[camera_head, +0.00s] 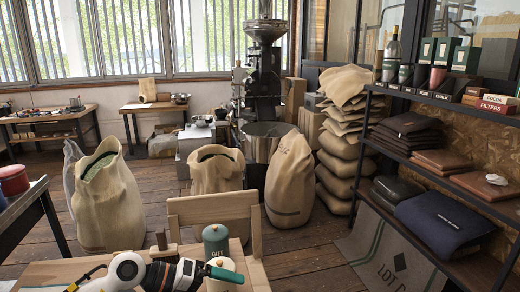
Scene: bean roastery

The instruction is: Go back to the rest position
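My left gripper (222,274) is low in the head view, over the near wooden table. Its white and black arm comes in from the lower left, and a teal part at its tip points right. Its fingers do not show clearly enough to tell open from shut. A dark green canister (215,243) and a pale labelled canister (222,272) stand close behind it. The teal tip overlaps the pale canister in the picture, and I cannot tell whether they touch. My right gripper is not in view.
The near wooden table (50,272) fills the bottom, with a wooden chair back (215,208) behind it. Open sacks (108,205) stand beyond. A roaster (264,90) stands at the back. Shelving (440,100) with boxes and folded bags lines the right. Some plank floor (290,262) is clear.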

